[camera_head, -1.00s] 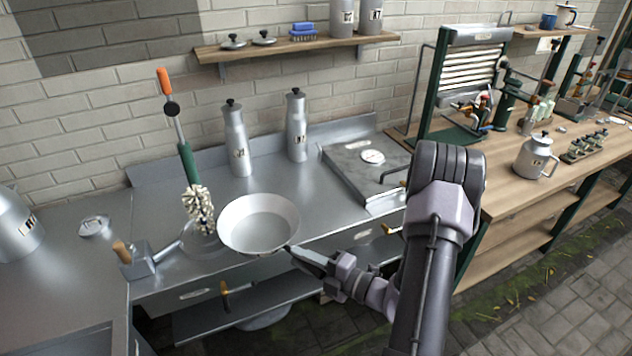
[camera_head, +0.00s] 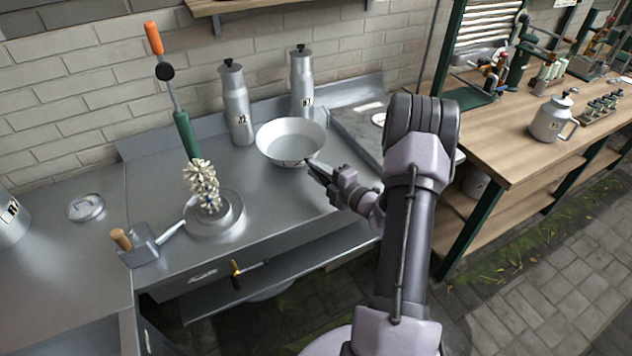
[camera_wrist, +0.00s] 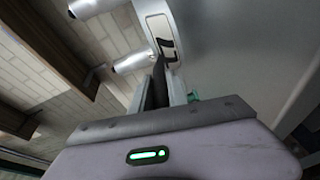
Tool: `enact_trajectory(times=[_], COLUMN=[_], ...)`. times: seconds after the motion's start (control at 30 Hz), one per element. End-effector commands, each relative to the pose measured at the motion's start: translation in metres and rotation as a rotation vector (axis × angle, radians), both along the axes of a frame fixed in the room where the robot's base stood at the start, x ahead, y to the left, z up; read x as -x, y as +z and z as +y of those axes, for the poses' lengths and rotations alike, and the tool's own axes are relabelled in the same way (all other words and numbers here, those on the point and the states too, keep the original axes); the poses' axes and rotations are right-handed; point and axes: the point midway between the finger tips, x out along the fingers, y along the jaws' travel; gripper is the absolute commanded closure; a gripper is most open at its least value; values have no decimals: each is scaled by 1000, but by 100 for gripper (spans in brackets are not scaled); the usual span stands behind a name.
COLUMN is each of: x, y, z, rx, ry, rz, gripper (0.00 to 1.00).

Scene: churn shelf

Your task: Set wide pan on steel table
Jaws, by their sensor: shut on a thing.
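The wide pan (camera_head: 291,143) is a shallow, round, pale metal pan. In the head view it is above or at the back part of the steel table (camera_head: 262,222), close to two tall bottles; I cannot tell whether its base touches the surface. My gripper (camera_head: 316,168) is at the pan's near right edge, shut on its dark handle. In the wrist view a dark handle (camera_wrist: 160,80) runs up from between the jaws.
Two tall metal bottles (camera_head: 238,105) (camera_head: 302,85) stand behind the pan. A brush with an orange grip (camera_head: 184,135) stands on a round base at left. A metal scoop-like tool (camera_head: 145,245) lies near the front left. The table's front middle is clear. A wooden bench (camera_head: 510,150) stands at right.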

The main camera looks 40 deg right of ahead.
Motion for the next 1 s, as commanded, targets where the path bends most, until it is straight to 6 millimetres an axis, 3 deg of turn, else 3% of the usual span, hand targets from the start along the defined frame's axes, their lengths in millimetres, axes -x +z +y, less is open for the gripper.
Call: enact_trajectory(times=[0.2,0.53,0.57,0.63,1.0], x=[-1,0,0,0,0], y=[-37,-37,-37,-36,-32], z=[0,0,0,0,0], rx=[-3,-1,-1,-1,-1], ry=[-1,0,0,0,0], rz=[-1,-1,0,0,0], gripper=[100,100,74,61,58])
